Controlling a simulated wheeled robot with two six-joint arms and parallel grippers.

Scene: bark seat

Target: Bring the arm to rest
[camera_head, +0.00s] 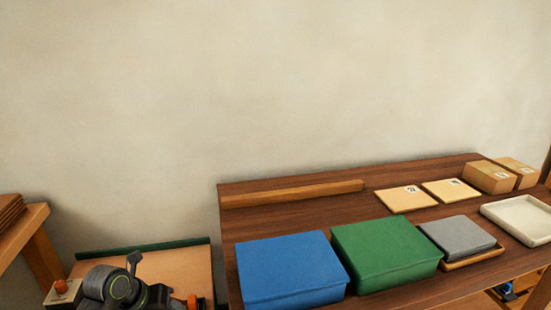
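A dark grey and black rounded form with a green ring (121,289) shows at the bottom left, cut off by the lower edge. A short black piece sticks up from it.
A dark wooden table (300,218) fills the right. It carries a wooden bar (290,194), blue box (290,268), green box (385,252), grey block (457,236), pale tray (520,218), flat labelled packets (405,199) and cartons (489,177). A lower bench (180,270) stands left.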

